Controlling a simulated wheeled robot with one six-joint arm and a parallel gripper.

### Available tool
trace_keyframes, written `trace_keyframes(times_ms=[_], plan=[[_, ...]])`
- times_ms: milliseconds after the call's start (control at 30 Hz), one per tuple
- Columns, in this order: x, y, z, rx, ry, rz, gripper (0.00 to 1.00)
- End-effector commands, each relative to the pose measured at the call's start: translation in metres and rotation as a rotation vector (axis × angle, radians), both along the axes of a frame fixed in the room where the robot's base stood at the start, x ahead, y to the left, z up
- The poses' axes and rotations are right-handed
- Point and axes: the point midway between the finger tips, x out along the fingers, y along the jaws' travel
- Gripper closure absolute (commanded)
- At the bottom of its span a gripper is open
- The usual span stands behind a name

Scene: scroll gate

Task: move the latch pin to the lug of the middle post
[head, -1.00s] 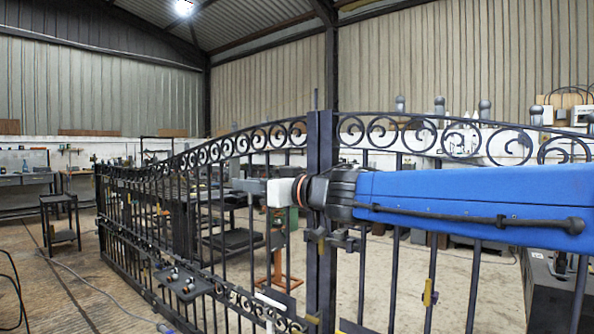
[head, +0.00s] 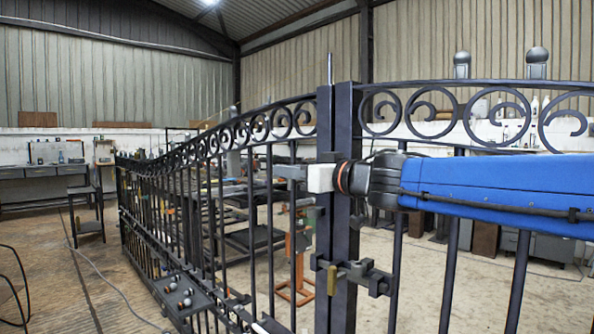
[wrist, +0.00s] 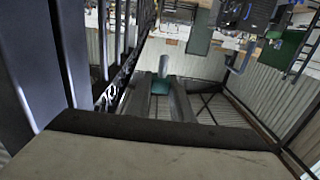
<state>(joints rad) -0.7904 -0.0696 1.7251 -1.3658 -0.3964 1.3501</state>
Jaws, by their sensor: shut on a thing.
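My gripper (head: 262,170) points left along the gate beside the top of the middle post (head: 344,215), at the far end of my blue arm. In the wrist view its two grey fingers (wrist: 160,92) are close together. A small pale piece (wrist: 163,65), apparently the latch pin, shows at their tips; its lower part is hard to make out. In the head view the pin cannot be told from the dark fingers. A dark lug fitting (head: 375,279) with a brass-coloured piece (head: 332,280) is on the middle post, lower than my gripper.
The black scroll gate (head: 270,122) runs from the far left to the right edge, close to my arm. A ledge with several small round parts (head: 183,292) is at the lower left. A dark stand (head: 87,215) and open floor lie left of the gate.

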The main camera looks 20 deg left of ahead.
Motion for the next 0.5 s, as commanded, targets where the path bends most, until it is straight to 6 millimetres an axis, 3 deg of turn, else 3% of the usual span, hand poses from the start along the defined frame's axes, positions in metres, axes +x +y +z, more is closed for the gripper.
trace_keyframes(times_ms=[500], plan=[[0.01,-0.0038,-0.0026,0.0,0.0,0.0,1.0]])
